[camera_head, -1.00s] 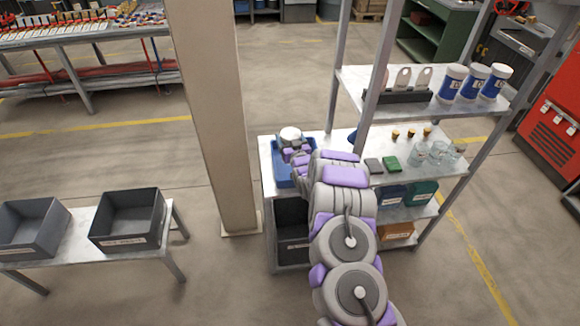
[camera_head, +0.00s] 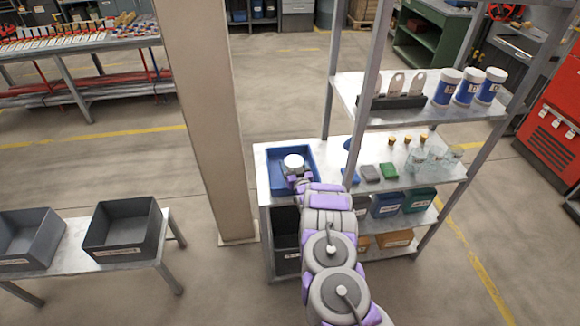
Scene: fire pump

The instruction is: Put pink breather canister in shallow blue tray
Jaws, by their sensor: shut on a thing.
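The shallow blue tray (camera_head: 268,175) sits on the left end of the shelf unit's middle white shelf. A small round canister (camera_head: 293,161) with a white top shows over the tray's middle; no pink is visible on it. My gripper (camera_head: 297,178) is shut on the canister from the near side. The canister's lower part is hidden, so I cannot tell whether it touches the tray floor. My arm covers part of the tray's near right side.
A shelf post (camera_head: 372,85) stands right of the tray, and a beige pillar (camera_head: 203,110) stands left. Small blue, grey and green boxes (camera_head: 389,171) and clear glasses (camera_head: 420,157) lie to the right. White-and-blue tubs (camera_head: 467,88) stand on the upper shelf.

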